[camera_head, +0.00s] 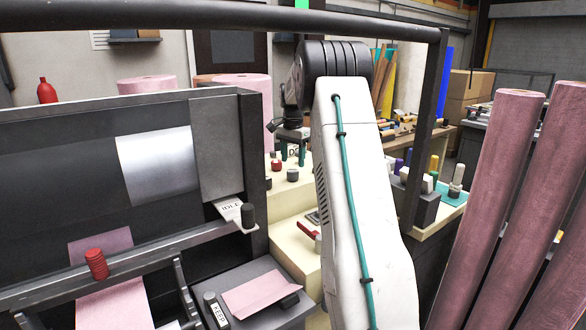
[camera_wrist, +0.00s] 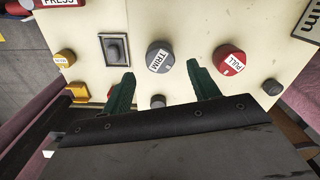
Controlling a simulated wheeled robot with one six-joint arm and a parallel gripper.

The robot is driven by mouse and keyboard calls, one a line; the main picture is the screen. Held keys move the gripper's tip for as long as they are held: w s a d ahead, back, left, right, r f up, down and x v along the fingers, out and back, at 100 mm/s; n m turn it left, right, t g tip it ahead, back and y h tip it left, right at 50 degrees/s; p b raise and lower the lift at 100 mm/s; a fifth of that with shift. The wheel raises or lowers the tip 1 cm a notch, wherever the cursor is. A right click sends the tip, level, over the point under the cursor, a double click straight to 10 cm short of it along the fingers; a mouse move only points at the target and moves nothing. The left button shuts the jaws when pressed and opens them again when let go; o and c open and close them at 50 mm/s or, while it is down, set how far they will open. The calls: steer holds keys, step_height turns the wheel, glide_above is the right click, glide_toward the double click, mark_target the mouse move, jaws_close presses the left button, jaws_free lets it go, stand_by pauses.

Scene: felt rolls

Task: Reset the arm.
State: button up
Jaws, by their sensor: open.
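My white arm (camera_head: 357,200) stands raised in the middle of the head view, with a teal cable along it. My gripper (camera_head: 292,160) is beyond it, above a cream control panel (camera_head: 287,206). In the wrist view my gripper (camera_wrist: 160,70) shows two dark green fingers spread apart with nothing held between them. Past the fingertips on the panel are a grey knob labelled TRIM (camera_wrist: 159,57) and a red knob labelled PULL (camera_wrist: 229,60). A smaller grey knob (camera_wrist: 157,101) shows between the fingers. I cannot tell whether the fingers touch the panel.
A dark frame post (camera_head: 424,130) and top bar (camera_head: 210,15) surround my arm. Pink felt rolls (camera_head: 490,190) lean at the right. A machine with a silver roller (camera_head: 158,165) stands at the left. A pink felt piece (camera_head: 262,292) lies on a grey tray.

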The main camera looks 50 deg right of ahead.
steer(key=shift+r, duration=1.1)
